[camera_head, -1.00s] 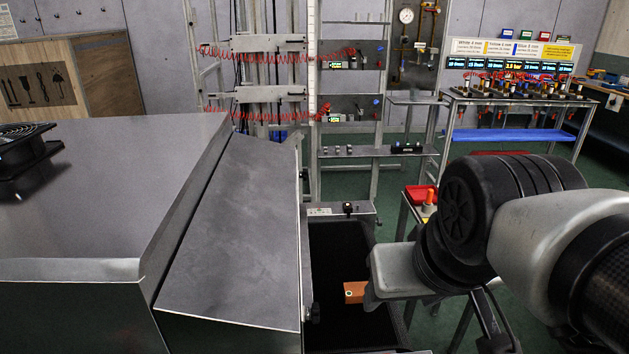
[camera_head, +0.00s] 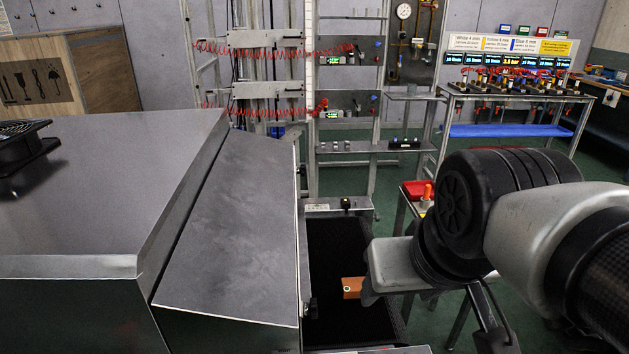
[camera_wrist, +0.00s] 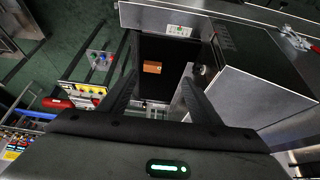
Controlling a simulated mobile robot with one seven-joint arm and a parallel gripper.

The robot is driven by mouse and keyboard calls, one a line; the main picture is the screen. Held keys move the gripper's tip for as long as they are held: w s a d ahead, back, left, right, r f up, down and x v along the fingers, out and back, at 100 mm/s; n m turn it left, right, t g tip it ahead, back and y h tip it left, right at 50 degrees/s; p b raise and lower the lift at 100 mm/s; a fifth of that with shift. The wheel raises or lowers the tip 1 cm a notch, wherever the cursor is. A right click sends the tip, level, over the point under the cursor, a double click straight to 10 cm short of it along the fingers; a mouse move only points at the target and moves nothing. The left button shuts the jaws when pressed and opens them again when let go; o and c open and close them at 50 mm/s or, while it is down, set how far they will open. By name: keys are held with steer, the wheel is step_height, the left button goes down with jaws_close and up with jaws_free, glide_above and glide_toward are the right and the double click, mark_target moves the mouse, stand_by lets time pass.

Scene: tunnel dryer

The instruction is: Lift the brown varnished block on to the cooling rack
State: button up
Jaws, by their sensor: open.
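The brown varnished block (camera_head: 352,287) lies on the black conveyor belt (camera_head: 335,245) outside the dryer hood in the head view. My wrist hides its right end. In the wrist view the block (camera_wrist: 152,67) shows whole, small and orange-brown, on the dark belt. My gripper (camera_wrist: 160,76) is open and empty. Its two dark fingers point towards the belt, with the block seen between them, nearer the left finger. The block appears beyond the fingertips, with no contact visible. I cannot make out a cooling rack with certainty in either view.
The steel dryer hood (camera_head: 230,225) stands close left of the belt. A red bin (camera_head: 417,189) is beyond my arm. A gauge bench (camera_head: 515,95) stands at the back right.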

steer(key=o, duration=0.3)
steer(key=shift+w, duration=0.1)
steer(key=o, duration=0.4)
steer(key=w+a+g+y+p, duration=0.1)
steer(key=w+p, duration=0.2)
steer(key=w, duration=0.5)
steer(key=shift+w+a+f, duration=0.15)
steer(key=shift+w+a, duration=0.1)
steer(key=g+h+p, duration=0.1)
steer(key=p, duration=0.1)
glide_above(358, 284)
steer(key=s, duration=0.2)
step_height(358, 284, down, 24)
steer(key=shift+s+r, duration=0.1)
steer(key=shift+x, duration=2.85)
